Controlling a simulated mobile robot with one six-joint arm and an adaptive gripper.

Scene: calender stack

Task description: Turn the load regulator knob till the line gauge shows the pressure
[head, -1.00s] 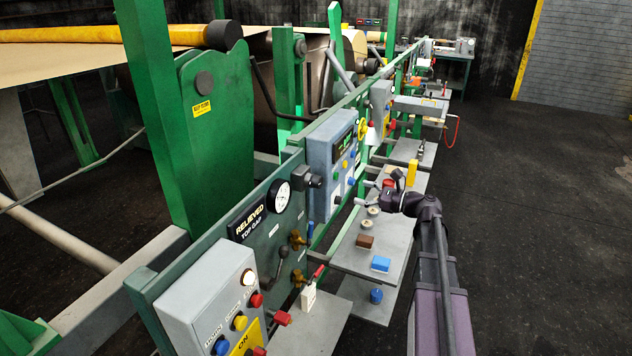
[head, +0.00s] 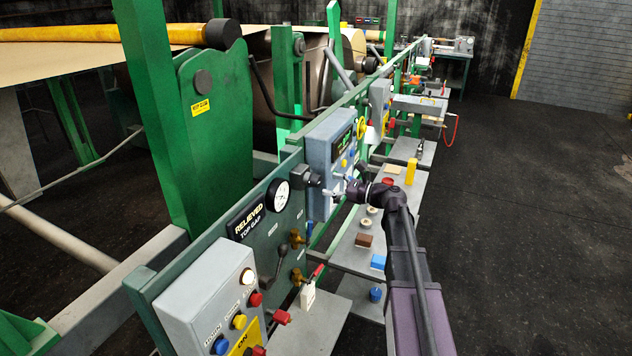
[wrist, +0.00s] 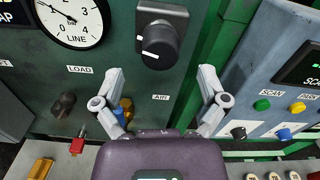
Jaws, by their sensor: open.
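The black knob (wrist: 158,42) with a white pointer mark sits on a grey square mount on the green panel; it also shows in the head view (head: 311,178). No label on it is readable. The round white line gauge (wrist: 75,18) is left of it, also in the head view (head: 277,196). Its needle slants up left, near the 1. My gripper (wrist: 160,74) is open and empty, its fingers spread either side of the knob and lower in the wrist view, apart from it. In the head view my gripper (head: 345,184) is just right of the knob.
A LOAD label (wrist: 79,70) is above a dark lever handle (wrist: 62,104). An AIR label (wrist: 160,97) is beside a brass valve (wrist: 125,108). A grey control box (wrist: 270,90) stands close on the right. Shelves with small items lie below.

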